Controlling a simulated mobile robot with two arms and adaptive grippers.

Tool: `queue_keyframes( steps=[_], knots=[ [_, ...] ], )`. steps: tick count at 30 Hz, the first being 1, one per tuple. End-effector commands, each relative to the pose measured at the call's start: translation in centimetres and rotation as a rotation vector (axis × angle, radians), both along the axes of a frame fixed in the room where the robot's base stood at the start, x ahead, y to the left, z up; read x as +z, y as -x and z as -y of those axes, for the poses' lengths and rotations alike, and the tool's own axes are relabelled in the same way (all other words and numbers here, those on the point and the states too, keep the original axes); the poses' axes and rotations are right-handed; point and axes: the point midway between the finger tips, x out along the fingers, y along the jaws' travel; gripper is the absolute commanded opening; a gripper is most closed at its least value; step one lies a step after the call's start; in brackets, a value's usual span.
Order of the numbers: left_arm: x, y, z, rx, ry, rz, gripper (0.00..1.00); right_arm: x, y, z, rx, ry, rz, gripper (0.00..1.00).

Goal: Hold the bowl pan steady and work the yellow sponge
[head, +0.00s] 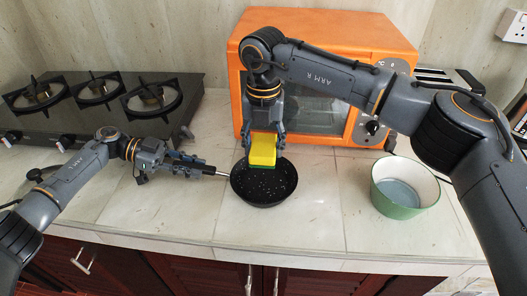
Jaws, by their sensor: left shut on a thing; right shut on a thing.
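The black bowl pan (262,190) sits on the counter in the middle of the head view, with light specks on its inner surface. Its handle (217,173) points left. My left gripper (199,169) is shut on that handle from the left. The yellow sponge (263,150) has a green underside and is above the far part of the pan. My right gripper (264,137) points down and is shut on the sponge. I cannot tell whether the sponge touches the pan.
An orange oven (310,22) stands behind the pan. A green pot with a pale inside (403,202) stands to the right. A black gas stove (60,122) is at the back left. The tiled counter's front edge is close in front of the pan.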

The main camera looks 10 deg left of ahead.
Motion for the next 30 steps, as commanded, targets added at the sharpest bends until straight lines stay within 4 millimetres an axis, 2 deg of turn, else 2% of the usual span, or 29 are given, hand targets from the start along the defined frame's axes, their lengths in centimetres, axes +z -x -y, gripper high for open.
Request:
queue_keyframes(
  steps=[14, 15, 18, 30],
  knots=[
    [-0.04, 0.03, -0.02, -0.001, -0.001, 0.0, 0.0, 0.19, 0.02, -0.02, 0.001, 0.0, -0.001, 0.28],
    [-0.04, 0.03, -0.02, -0.001, -0.001, 0.0, 0.28, 0.18, 0.02, -0.02, 0.001, 0.0, -0.001, 0.28],
    [-0.04, 0.02, -0.02, -0.001, -0.001, 0.0, 0.48, 0.18, 0.02, -0.02, 0.001, 0.0, -0.001, 0.28],
    [0.15, -0.01, -0.51, 0.0, -0.001, 0.0, 0.5, 0.18, 0.02, -0.02, 0.0, 0.0, -0.001, 0.28]
  ],
)
